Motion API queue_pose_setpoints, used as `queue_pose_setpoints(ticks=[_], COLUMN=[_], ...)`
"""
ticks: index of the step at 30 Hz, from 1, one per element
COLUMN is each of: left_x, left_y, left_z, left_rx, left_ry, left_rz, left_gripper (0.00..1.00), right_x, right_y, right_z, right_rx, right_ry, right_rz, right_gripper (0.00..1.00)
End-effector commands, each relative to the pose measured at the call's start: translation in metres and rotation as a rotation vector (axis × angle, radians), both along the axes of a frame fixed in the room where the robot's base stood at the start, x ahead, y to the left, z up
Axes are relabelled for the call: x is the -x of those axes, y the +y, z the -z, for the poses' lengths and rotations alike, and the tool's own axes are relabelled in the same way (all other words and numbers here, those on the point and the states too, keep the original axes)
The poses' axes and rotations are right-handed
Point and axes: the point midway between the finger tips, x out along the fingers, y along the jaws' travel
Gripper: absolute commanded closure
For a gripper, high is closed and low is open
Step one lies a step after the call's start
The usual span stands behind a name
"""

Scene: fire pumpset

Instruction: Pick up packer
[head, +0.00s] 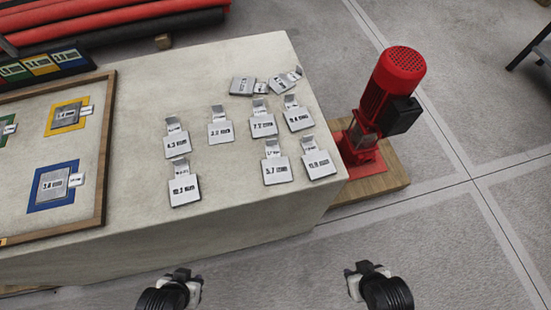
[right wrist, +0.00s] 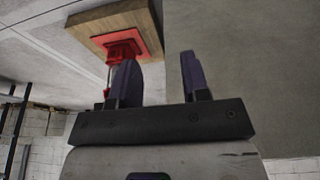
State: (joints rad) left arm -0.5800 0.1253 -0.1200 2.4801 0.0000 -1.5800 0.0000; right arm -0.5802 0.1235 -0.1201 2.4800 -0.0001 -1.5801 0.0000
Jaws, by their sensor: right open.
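Several grey metal packers with printed labels lie on the pale table top in the head view, such as one at the front left (head: 184,190), one at the front right (head: 319,164) and one in the middle (head: 221,129). Most have a raised tab at the far end. A few lie close together at the back (head: 243,86). My left gripper (head: 186,280) is in front of the table, apart from every packer; its jaw gap is not clear. My right gripper (head: 366,270) is also in front of the table; the right wrist view shows its fingers (right wrist: 157,85) apart and empty.
A wooden-framed board (head: 103,160) with coloured squares holding packers lies on the table's left. A red pump (head: 385,100) stands on a wooden base (head: 390,184) beside the table's right edge. Red pipes (head: 110,20) lie behind the table. The floor at the front right is clear.

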Motion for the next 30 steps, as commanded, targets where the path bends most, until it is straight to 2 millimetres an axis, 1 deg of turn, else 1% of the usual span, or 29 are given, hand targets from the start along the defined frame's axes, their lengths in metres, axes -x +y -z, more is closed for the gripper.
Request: queue_pose_setpoints(ticks=[5, 11, 17, 20, 23, 25, 26, 27, 29, 30], left_x=[0.0, 0.0, 0.0, 0.0, 0.0, 0.0, 0.0, 0.0, 0.0, 0.0], left_y=[0.001, 0.0, -0.001, -0.003, -0.003, -0.004, -0.004, -0.003, -0.003, -0.002], left_z=[0.0, 0.0, 0.0, -0.004, -0.015, -0.025, -0.03, -0.038, -0.048, -0.054], left_rx=[-0.002, -0.001, 0.005, 0.008, 0.012, 0.013, 0.012, 0.012, 0.009, 0.008], left_ry=[0.0, 0.0, 0.0, 0.0, 0.001, 0.001, 0.001, 0.002, 0.001, 0.0], left_rz=[0.001, 0.001, -0.004, -0.006, -0.008, -0.008, -0.009, -0.008, -0.006, -0.005], left_gripper=[0.69, 0.69, 0.69, 0.69, 0.69, 0.69, 0.69, 0.69, 0.69, 0.69], right_x=[0.0, 0.0, -0.001, -0.009, -0.029, -0.051, -0.062, -0.079, -0.103, -0.117], right_y=[0.001, 0.002, 0.001, 0.0, -0.002, -0.012, -0.019, -0.029, -0.045, -0.056], right_z=[0.0, 0.0, -0.001, -0.008, -0.029, -0.052, -0.065, -0.084, -0.113, -0.132], right_rx=[-0.005, -0.008, -0.006, -0.002, 0.007, 0.044, 0.067, 0.106, 0.175, 0.221], right_ry=[0.0, 0.0, -0.001, -0.022, -0.073, -0.13, -0.159, -0.204, -0.268, -0.304], right_rz=[0.003, 0.006, 0.003, 0.002, -0.004, -0.024, -0.037, -0.057, -0.09, -0.109], right_gripper=[0.57, 0.38, 0.38, 0.38, 0.38, 0.38, 0.38, 0.38, 0.38, 0.38])
